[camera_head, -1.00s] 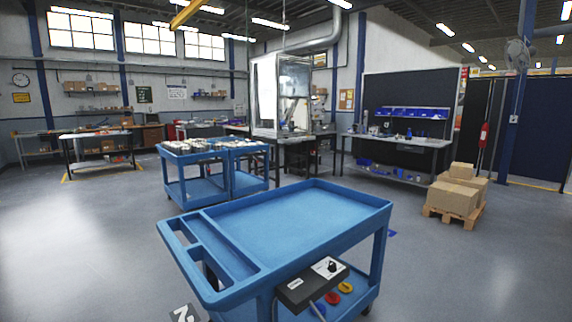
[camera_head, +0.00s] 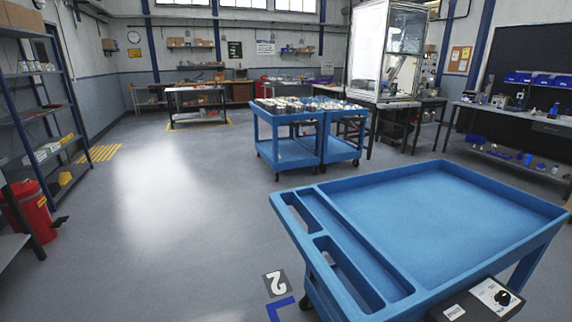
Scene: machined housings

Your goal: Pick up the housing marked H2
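No marking H2 can be read anywhere in the head view. Several small pale metallic parts (camera_head: 300,103) lie on top of two blue carts (camera_head: 283,153) standing side by side in the middle distance. They are too small to tell apart, and I cannot tell whether they are housings. Neither of my grippers shows in the head view.
An empty blue cart (camera_head: 440,215) stands close at the lower right, with a control box (camera_head: 480,303) at its near side. A floor sign with a 2 (camera_head: 275,283) lies left of it. Shelving (camera_head: 40,120) and a red bin (camera_head: 28,208) line the left. Open floor (camera_head: 160,210) lies between.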

